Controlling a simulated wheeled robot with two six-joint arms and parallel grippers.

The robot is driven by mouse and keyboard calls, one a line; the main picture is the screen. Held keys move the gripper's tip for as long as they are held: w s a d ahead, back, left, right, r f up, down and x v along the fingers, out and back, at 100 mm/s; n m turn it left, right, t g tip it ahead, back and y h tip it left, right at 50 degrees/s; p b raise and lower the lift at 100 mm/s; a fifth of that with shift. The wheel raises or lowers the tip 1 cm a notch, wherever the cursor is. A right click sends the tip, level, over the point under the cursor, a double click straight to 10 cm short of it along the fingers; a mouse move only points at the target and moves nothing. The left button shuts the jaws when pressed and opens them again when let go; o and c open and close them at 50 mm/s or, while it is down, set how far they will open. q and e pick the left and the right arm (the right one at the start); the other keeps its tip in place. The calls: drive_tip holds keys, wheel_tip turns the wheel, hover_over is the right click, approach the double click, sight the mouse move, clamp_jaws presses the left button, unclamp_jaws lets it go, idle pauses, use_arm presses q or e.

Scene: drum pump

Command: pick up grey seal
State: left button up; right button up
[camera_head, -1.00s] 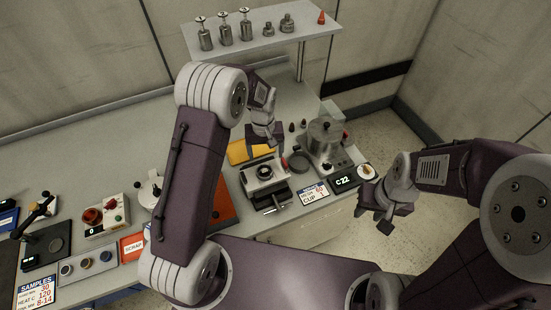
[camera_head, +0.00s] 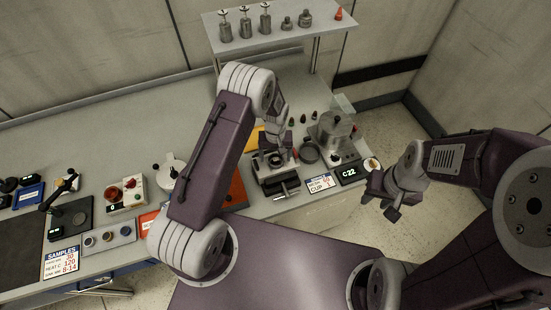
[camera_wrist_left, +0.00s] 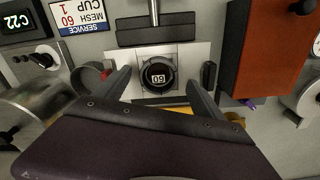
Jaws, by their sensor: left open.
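My left gripper (camera_head: 280,152) is open above a small device with a pale square top (camera_head: 274,170). In the left wrist view its fingers (camera_wrist_left: 160,88) stand apart on either side of a dark round cup marked 60 (camera_wrist_left: 158,77); I cannot tell whether they touch it. Several small rings sit in a pale tray (camera_head: 120,241) at the front left of the bench. One of them may be the grey seal, but they are too small to tell the grey one surely. My right gripper (camera_head: 382,205) hangs empty off the bench's right side.
A metal pot machine (camera_head: 331,131) and a C22 display (camera_head: 349,172) stand right of the device. A raised shelf (camera_head: 270,38) holds metal parts at the back. Free bench lies at the back left.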

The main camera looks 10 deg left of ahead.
use_arm(q)
drive_tip(key=shift+f, duration=0.6)
drive_tip(key=shift+w+f, duration=0.2)
drive_tip(key=shift+f, duration=0.2)
drive_tip(key=shift+s+r, duration=0.1)
drive_tip(key=shift+s, duration=0.05)
drive_tip(key=c, duration=1.4)
